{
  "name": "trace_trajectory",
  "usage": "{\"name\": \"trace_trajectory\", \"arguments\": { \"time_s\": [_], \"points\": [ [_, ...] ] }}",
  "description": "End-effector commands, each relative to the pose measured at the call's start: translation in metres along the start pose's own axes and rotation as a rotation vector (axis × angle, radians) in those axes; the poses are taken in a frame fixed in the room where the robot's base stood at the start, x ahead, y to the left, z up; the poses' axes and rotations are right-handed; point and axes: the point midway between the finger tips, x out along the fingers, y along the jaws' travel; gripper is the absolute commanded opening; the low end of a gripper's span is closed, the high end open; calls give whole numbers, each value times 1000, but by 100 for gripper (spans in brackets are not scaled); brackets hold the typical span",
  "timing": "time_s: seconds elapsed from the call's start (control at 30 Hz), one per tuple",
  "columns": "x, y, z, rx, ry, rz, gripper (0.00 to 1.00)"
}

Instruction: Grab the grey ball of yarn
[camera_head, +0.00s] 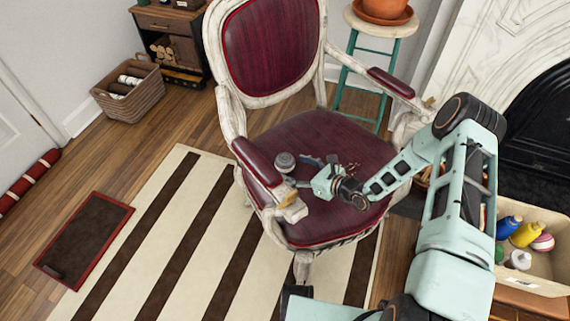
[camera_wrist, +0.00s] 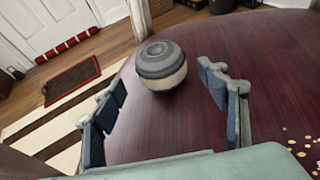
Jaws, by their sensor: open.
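The grey ball of yarn (camera_head: 284,161) appears as a small rounded thing, grey on top and paler below. It sits on the dark red seat of the chair (camera_head: 325,140), near the left armrest. In the wrist view the ball (camera_wrist: 162,65) rests on the seat (camera_wrist: 170,125), just beyond the fingertips and roughly centred between them. My gripper (camera_head: 302,172) is low over the seat, to the right of the ball. In the wrist view my gripper (camera_wrist: 163,88) has its two dark-padded fingers wide apart, with nothing between them.
The left armrest (camera_head: 258,162) stands close beside the ball. Small pale crumbs (camera_wrist: 300,148) lie on the seat at right. A basket (camera_head: 130,98), a plant stool (camera_head: 383,25) and a box with bottles (camera_head: 545,280) stand around the chair.

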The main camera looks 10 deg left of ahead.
Motion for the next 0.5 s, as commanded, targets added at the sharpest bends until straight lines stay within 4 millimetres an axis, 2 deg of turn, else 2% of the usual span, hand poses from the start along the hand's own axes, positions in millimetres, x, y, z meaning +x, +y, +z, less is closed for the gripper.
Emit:
{"name": "trace_trajectory", "arguments": {
  "time_s": [0.13,0.23,0.5],
  "points": [
    [25,-2,-9,-3,-1,3,67],
    [38,-2,-7,-2,-1,2,67],
    [45,-3,-6,-1,0,1,67]
  ]
}}
